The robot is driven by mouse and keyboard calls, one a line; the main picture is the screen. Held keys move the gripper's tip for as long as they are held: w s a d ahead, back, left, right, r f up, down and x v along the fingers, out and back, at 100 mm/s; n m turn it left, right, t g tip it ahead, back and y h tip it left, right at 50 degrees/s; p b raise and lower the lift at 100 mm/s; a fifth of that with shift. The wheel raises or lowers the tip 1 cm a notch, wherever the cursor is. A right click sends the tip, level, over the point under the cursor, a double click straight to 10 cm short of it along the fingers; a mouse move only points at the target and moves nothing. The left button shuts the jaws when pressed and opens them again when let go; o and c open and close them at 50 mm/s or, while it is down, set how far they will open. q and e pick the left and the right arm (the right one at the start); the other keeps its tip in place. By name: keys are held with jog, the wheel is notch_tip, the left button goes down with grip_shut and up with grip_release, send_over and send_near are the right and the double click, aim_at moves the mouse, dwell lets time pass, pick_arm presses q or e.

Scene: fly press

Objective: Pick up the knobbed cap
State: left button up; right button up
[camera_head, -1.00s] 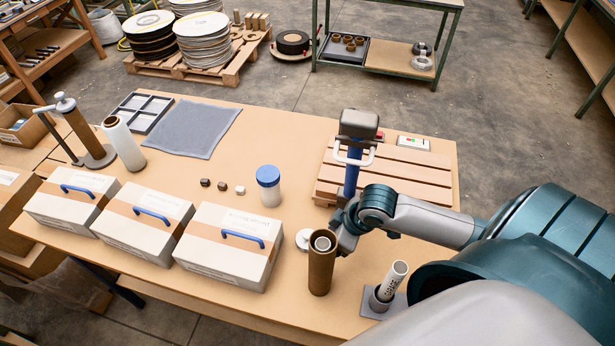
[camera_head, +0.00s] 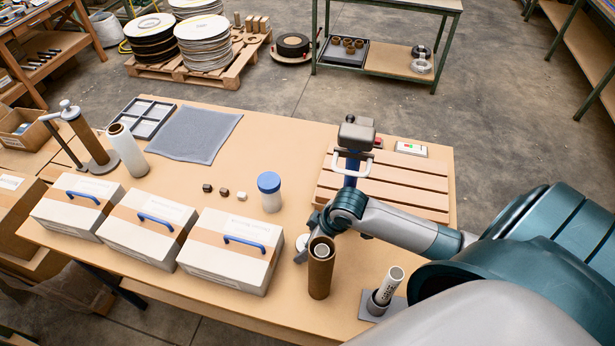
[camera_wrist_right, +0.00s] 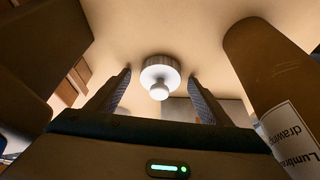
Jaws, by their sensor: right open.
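The knobbed cap (camera_wrist_right: 160,72) is a small white disc with a round knob. In the right wrist view it stands knob towards the camera, between the two fingertips. In the head view the cap (camera_head: 302,243) lies on the table just left of the brown tube, partly hidden by my right gripper. My right gripper (camera_head: 309,238) is open, with its fingers pointing down around the cap; I cannot tell whether they touch it. My left gripper is not in view.
A brown tube (camera_head: 320,274) stands close beside my right gripper. A blue-lidded jar (camera_head: 270,198) and a white carton (camera_head: 228,258) are to the left.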

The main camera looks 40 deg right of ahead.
jog(key=c, duration=1.1)
jog(key=shift+w+r, duration=0.1)
jog(key=shift+r, duration=0.05)
